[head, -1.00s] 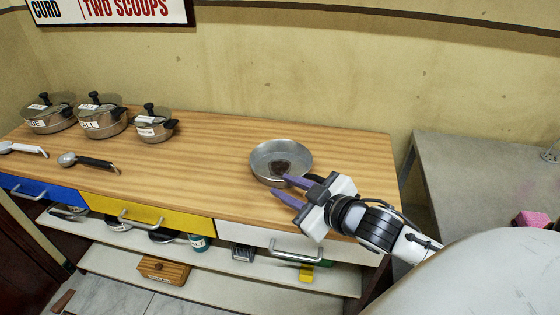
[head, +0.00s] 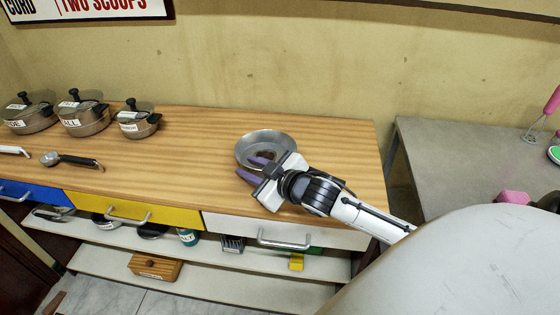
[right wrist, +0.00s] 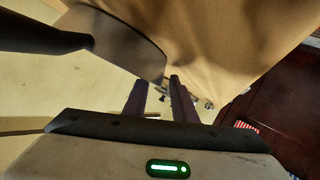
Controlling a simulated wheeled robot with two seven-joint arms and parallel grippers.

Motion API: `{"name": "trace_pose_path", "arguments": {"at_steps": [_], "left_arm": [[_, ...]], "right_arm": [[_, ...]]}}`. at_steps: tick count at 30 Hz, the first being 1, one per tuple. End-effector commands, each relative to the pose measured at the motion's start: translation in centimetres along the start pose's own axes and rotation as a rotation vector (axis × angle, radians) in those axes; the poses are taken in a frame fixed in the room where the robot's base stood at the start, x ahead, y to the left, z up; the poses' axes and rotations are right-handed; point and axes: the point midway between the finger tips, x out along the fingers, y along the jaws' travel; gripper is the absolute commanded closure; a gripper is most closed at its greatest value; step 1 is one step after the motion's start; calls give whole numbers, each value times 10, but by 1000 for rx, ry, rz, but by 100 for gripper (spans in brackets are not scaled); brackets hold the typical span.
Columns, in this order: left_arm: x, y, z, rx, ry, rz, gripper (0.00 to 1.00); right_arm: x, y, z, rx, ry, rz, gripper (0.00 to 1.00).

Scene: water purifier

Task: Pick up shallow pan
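A round, shallow metal pan (head: 262,138) sits on the wooden counter near its right end in the head view. A dark patch shows inside it. My right gripper (head: 254,168) is open, with two purple fingers pointing left at the pan's near side. The upper finger overlaps the pan in the picture; I cannot tell whether it touches. In the right wrist view, the fingers (right wrist: 157,85) are apart with nothing visible held. A greyish surface (right wrist: 128,48) with a dark handle-like part lies at upper left there; I cannot tell what it is. My left gripper is out of view.
Several lidded pots (head: 85,118) and a ladle (head: 70,159) stand or lie on the counter's left (head: 180,160). Drawers with handles (head: 285,240) line the front, with shelves below. A grey table (head: 440,160) stands at right. The counter between pots and pan is clear.

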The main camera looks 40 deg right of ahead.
Motion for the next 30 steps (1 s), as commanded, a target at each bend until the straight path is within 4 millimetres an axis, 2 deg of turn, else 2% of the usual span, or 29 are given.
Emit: {"name": "trace_pose_path", "arguments": {"at_steps": [3,7,8,23,26,30], "left_arm": [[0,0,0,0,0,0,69],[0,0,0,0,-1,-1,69],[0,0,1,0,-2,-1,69],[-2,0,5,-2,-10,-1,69],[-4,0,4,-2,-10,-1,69],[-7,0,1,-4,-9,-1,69]], "right_arm": [[0,0,0,0,0,0,77],[0,0,0,1,-1,-1,99],[0,0,0,1,-1,-1,100],[-1,0,1,1,-6,-1,100],[-5,4,-9,0,-4,0,100],[-15,14,-35,-2,2,0,100]]}}
